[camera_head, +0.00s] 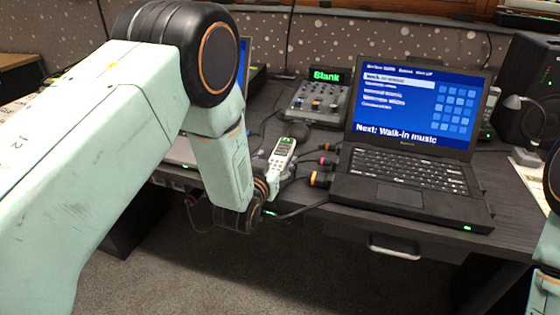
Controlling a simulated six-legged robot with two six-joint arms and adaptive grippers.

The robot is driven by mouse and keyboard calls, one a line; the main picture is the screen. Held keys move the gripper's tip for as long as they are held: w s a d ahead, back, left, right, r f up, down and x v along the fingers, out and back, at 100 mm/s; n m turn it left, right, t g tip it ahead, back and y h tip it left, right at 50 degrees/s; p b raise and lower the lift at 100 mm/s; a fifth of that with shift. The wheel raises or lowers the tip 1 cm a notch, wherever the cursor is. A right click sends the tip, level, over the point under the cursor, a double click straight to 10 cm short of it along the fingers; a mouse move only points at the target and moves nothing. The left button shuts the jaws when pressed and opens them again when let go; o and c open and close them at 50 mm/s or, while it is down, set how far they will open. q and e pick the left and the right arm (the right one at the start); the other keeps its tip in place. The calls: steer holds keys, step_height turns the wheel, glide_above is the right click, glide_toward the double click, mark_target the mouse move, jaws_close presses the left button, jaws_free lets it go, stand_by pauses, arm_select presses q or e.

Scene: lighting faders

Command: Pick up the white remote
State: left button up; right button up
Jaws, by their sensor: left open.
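The white remote (283,150), a slim pale handset with dark buttons, is at the desk's front edge in the head view, left of the black laptop. My left arm comes in from the left, and its wrist is low in front of the desk edge. My left gripper (270,183) is open at the near, lower end of the remote. The wrist partly hides the fingers, and I cannot tell whether they touch the remote. My right gripper is out of view; only part of my right arm shows at the right edge.
The black laptop (408,150) stands right of the remote, with cable plugs (322,172) between them. A small mixer (317,103) and a green-lettered display (327,76) are behind. A black speaker (527,88) stands far right. My left arm hides much of the left desk.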

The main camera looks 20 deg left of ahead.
arm_select(q)
steer(key=shift+w, duration=0.35)
steer(key=shift+d+r, duration=0.3)
steer(key=shift+d, duration=0.15)
steer(key=shift+w+a+f, duration=0.15)
steer(key=shift+a+f, duration=0.1)
steer(key=shift+a, duration=0.05)
steer(key=shift+c, duration=1.2)
steer(key=shift+d+r, duration=0.2)
steer(key=c, duration=0.5)
steer(key=shift+a+f, duration=0.1)
steer(key=shift+a, duration=0.05)
steer(key=c, duration=0.4)
steer(key=shift+c, duration=1.2)
